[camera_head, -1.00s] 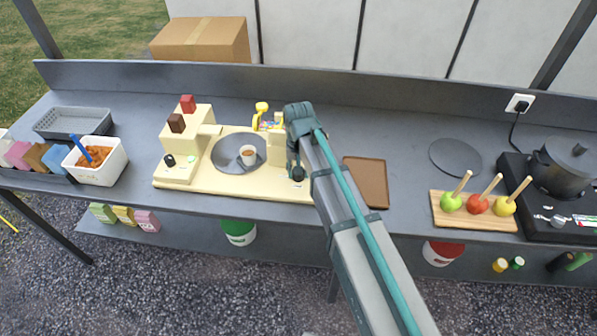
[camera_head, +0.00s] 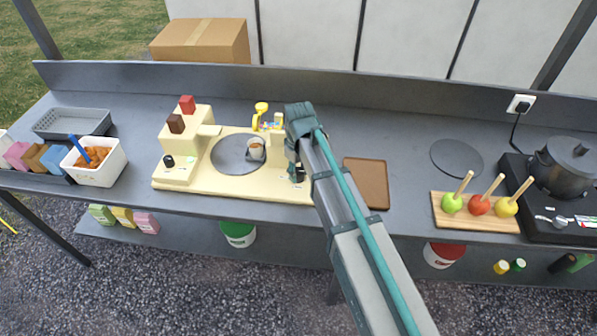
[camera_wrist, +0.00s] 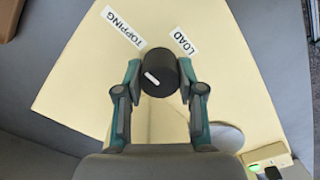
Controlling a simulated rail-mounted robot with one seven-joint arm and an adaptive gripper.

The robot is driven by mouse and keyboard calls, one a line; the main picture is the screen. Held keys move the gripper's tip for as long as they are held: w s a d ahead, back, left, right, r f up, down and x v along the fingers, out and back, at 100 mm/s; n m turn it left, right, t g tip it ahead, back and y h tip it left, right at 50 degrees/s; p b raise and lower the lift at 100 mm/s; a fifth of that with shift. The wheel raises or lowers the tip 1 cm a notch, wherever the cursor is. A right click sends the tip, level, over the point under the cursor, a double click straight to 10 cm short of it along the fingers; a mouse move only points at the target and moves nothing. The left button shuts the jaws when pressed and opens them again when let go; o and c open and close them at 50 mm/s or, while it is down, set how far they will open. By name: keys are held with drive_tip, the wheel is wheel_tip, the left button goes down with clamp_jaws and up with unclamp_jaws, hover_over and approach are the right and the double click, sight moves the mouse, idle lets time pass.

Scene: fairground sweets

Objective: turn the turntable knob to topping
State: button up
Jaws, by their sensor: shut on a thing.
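The black knob (camera_wrist: 160,72) with a white mark is in the middle of the wrist view, on the cream base (camera_wrist: 88,75). The label TOPPING (camera_wrist: 123,26) is up and left of it, and LOAD (camera_wrist: 185,43) is up and right. The white mark slants toward the upper left, roughly toward TOPPING. My gripper (camera_wrist: 160,66) is shut on the knob, one finger on each side. In the head view my gripper (camera_head: 296,160) is at the right end of the machine and largely hides the knob. The grey turntable (camera_head: 228,156) carries a small cup (camera_head: 257,145) at its right side.
A yellow dispenser (camera_head: 262,112) stands behind the turntable. A brown tray (camera_head: 366,183) lies just right of my arm. A board with apples (camera_head: 476,222) and a pot (camera_head: 568,166) are farther right. A white tub (camera_head: 103,170) stands at the left.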

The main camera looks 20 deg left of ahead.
sight(299, 170)
idle(0.5)
drive_tip(key=o, duration=1.1)
drive_tip(key=shift+o, duration=0.2)
wheel_tip(299, 170, up, 12)
